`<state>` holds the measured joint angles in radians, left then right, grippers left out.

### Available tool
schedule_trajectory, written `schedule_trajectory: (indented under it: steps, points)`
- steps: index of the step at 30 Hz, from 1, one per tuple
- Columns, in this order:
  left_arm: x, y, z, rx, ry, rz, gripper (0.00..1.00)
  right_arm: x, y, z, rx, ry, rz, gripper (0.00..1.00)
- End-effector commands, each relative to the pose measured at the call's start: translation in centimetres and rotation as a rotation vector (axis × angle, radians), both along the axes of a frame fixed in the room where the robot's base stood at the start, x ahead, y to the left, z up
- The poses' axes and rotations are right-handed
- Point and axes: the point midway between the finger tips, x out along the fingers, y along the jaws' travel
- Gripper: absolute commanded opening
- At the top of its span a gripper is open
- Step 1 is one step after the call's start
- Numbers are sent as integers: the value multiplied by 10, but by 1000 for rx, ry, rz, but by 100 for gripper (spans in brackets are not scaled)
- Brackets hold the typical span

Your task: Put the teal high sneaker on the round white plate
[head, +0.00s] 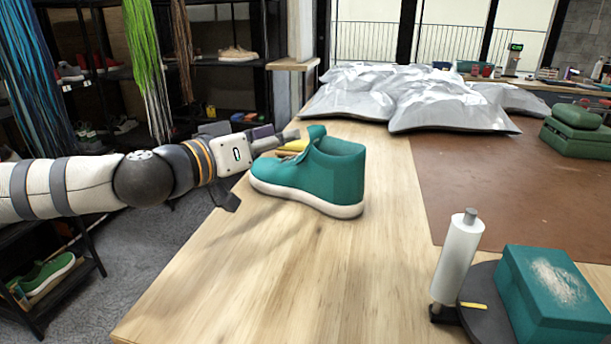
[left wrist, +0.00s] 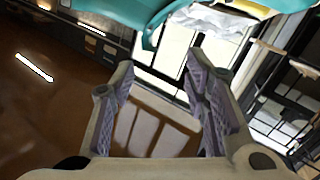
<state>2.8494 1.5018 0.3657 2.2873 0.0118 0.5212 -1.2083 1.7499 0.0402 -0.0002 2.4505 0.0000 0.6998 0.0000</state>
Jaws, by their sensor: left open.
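The teal high sneaker (head: 318,175) stands upright on the wooden table in the head view, its white sole on the wood and its toe to the left. My left gripper (head: 262,168) is at the toe side of the sneaker, with its fingers spread and nothing held. Whether it touches the sneaker I cannot tell. In the left wrist view, the left gripper (left wrist: 160,75) has a gap between its fingers, and a teal part of the sneaker (left wrist: 170,12) shows at the top edge. I see no round white plate. My right gripper is out of view.
A yellow item (head: 292,147) lies behind the sneaker. A white roll on a stand (head: 457,258) and a teal box (head: 552,295) on a dark round base are at the front right. Silvery bags (head: 400,95) lie at the back. The wood in front of the sneaker is clear.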

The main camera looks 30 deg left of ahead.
Motion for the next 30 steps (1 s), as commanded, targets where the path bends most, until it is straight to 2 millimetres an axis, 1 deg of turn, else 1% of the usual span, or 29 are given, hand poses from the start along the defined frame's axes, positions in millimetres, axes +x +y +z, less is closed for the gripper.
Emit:
schedule_trajectory:
  steps: [1,3,6,8,13,16,19,24,25,26,27,30]
  points:
    - [6,-3,-6,8,11,-6,42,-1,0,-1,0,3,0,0]
    - [13,-10,-7,3,10,-19,42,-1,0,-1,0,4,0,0]
    - [29,-12,-11,0,14,-14,42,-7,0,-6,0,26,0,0]
    - [34,-13,-11,-3,13,-14,42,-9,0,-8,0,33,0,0]
    - [64,-26,-24,-5,25,-17,42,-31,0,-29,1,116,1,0]
    - [79,-29,-21,-6,19,-14,42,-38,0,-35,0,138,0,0]
    - [84,-31,-15,-8,11,-14,42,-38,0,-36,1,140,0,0]
    - [83,-31,-10,-9,4,-14,42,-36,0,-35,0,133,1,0]
    - [83,-31,-10,-9,4,-14,38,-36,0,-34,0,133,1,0]
    - [83,-31,-10,-8,4,-14,31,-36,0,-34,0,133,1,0]
    - [83,-31,-10,-8,4,-14,22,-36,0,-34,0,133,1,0]
    - [83,-31,-10,-8,4,-14,0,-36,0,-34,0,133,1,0]
